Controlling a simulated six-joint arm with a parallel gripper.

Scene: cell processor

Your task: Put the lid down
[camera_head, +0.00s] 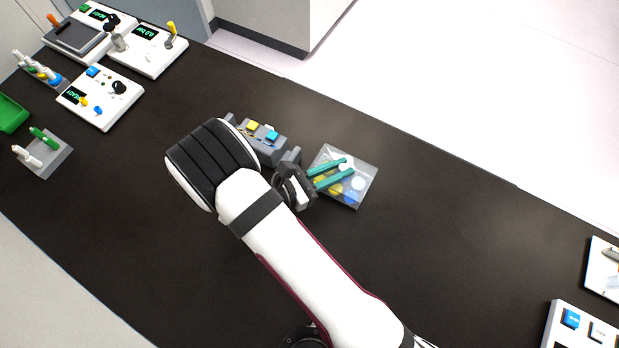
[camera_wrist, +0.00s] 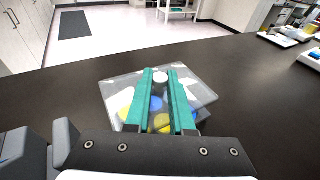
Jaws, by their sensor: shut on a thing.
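A clear, see-through lid (camera_head: 366,168) with a small white knob is at the middle of the black bench in the head view. The lid also shows in the wrist view (camera_wrist: 203,97). My gripper (camera_head: 347,166) has two teal fingers, shut on the white knob, which shows between the fingertips in the wrist view (camera_wrist: 160,77). Yellow, blue and white round pieces (camera_head: 350,197) show through or under the clear lid. I cannot tell whether the lid touches what is below it; the box walls are hard to make out.
A grey holder (camera_head: 263,144) with yellow and blue pieces stands just left of the lid. White devices (camera_head: 101,97) and a pen holder (camera_head: 45,155) stand at the left. More white devices (camera_head: 583,326) are at the lower right. The bench right of the lid is clear.

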